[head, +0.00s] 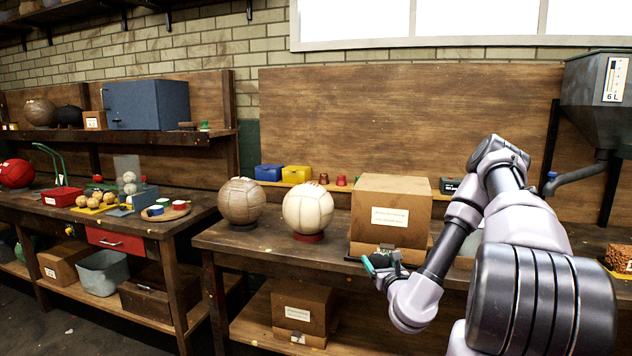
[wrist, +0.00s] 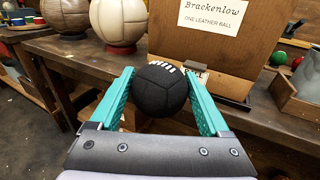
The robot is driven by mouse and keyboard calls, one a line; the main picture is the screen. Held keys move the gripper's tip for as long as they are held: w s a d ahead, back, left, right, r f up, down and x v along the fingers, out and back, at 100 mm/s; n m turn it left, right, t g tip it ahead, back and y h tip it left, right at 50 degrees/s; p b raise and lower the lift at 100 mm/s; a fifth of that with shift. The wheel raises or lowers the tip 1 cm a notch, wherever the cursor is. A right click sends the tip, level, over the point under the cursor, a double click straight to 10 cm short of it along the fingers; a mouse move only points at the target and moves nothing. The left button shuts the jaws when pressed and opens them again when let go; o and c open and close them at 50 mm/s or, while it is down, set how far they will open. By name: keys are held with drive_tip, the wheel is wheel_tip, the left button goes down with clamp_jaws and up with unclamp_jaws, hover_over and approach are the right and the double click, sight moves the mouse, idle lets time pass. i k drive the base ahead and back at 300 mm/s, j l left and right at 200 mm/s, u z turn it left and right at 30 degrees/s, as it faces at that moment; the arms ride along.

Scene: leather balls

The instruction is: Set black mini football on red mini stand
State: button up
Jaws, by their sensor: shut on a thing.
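My gripper (wrist: 160,76) has its two teal fingers closed on a small black ball (wrist: 160,92) with white lacing on top. In the head view my gripper (head: 382,262) is in front of the right workbench's edge, near the cardboard box, and the ball is hard to make out there.
A cardboard box (head: 391,202) labelled for one leather ball stands just behind my gripper. A white ball (head: 308,210) on a red ring and a brown ball (head: 241,201) stand left of it. A gap separates the two benches. Small balls crowd the left bench.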

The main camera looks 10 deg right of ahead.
sight(341, 180)
drive_tip(key=j+u, duration=0.1)
drive_tip(key=u, duration=0.3)
drive_tip(key=i+j+u, duration=0.1)
drive_tip(key=u, duration=0.25)
drive_tip(key=i+u, duration=0.1)
drive_tip(key=u, duration=0.3)
drive_tip(key=i+j+u, duration=0.15)
drive_tip(key=i+u, duration=0.15)
drive_tip(key=i, duration=0.25)
drive_tip(key=i+j+z, duration=0.1)
drive_tip(key=i+z, duration=0.45)
drive_tip(key=z, duration=0.4)
drive_tip(key=j+z, duration=0.15)
drive_tip(key=z, duration=0.3)
drive_tip(key=i+j+z, duration=0.1)
drive_tip(key=z, duration=0.4)
